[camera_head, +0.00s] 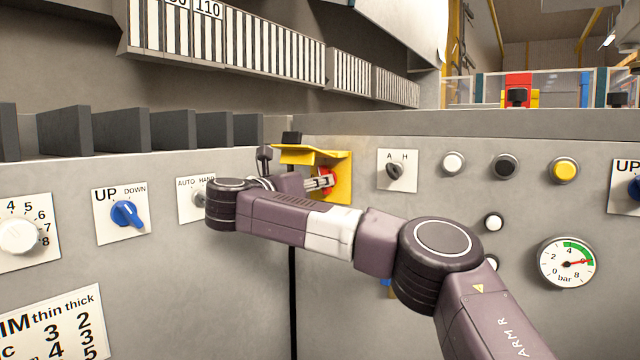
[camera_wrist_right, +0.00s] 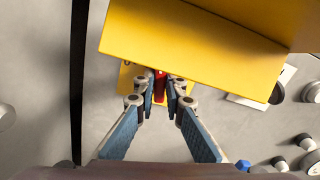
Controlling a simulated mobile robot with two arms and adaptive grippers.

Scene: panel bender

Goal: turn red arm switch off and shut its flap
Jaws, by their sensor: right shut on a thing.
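The red switch (camera_head: 328,172) sits on a yellow back plate (camera_head: 345,182) on the grey panel, near the panel corner. Its yellow flap (camera_head: 312,153) is raised and juts out above the switch. In the right wrist view the flap (camera_wrist_right: 195,45) covers the upper part of the picture. My right gripper (camera_head: 319,183) reaches in from the front under the flap. In the right wrist view its fingertips (camera_wrist_right: 161,92) are shut on the red switch (camera_wrist_right: 160,84), one on each side. The switch's lettering and exact position are hidden. My left gripper is not in view.
Right of the switch are an A/H selector (camera_head: 395,171), a white button (camera_head: 453,163), a black button (camera_head: 505,166), a yellow button (camera_head: 563,170) and a gauge (camera_head: 567,263). A blue UP/DOWN knob (camera_head: 127,214) is at left. A dark vertical strip (camera_wrist_right: 77,90) runs left of the flap.

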